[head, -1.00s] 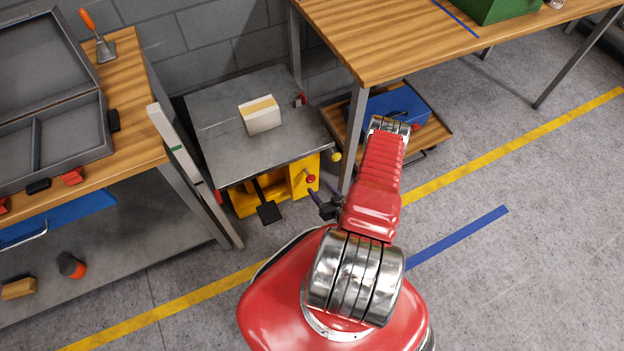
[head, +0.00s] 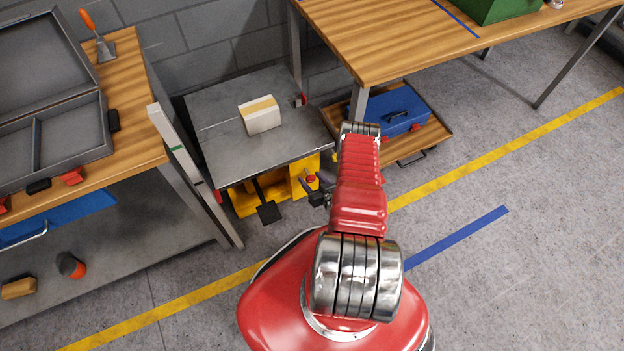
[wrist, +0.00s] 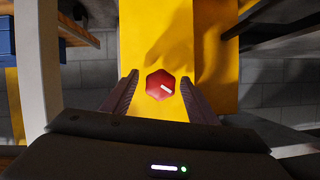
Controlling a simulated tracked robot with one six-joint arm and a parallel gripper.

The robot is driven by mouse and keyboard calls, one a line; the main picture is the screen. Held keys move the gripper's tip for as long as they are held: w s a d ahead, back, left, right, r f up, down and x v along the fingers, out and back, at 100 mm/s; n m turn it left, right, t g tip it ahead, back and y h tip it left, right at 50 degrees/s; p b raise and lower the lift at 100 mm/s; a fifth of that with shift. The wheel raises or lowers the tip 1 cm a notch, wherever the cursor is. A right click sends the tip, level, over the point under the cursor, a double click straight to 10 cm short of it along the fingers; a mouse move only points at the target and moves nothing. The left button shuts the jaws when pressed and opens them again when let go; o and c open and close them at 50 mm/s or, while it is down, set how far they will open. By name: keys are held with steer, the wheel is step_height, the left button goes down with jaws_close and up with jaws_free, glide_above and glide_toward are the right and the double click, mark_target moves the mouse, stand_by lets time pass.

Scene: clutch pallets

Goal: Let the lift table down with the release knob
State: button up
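The lift table (head: 222,150) has a grey metal top and a yellow base, and stands between the two workbenches. A cream box with a tan band (head: 261,115) rests on its top. The red release knob (head: 311,179) is on the front of the yellow base. In the wrist view the hexagonal red knob (wrist: 160,85) with a white mark lies between the fingertips of my gripper (wrist: 160,88). The fingers are apart, with a gap on each side of the knob. In the head view my gripper (head: 318,190) is near the knob, partly hidden by my arm.
A black pedal (head: 268,212) sticks out low at the lift table's front. The left workbench (head: 130,80) and its grey upright (head: 185,160) stand close by. The right bench's leg (head: 358,103) and a low wooden shelf with a blue toolbox (head: 400,108) are to the right. Floor in front is open.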

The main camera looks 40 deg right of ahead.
steer(key=c, duration=1.1)
steer(key=shift+o, duration=0.2)
steer(key=shift+n+g+h, duration=0.3)
steer(key=shift+n+h, duration=0.9)
steer(key=shift+n, duration=0.5)
steer(key=o, duration=1.1)
steer(key=shift+c, duration=0.2)
steer(key=shift+a, duration=0.1)
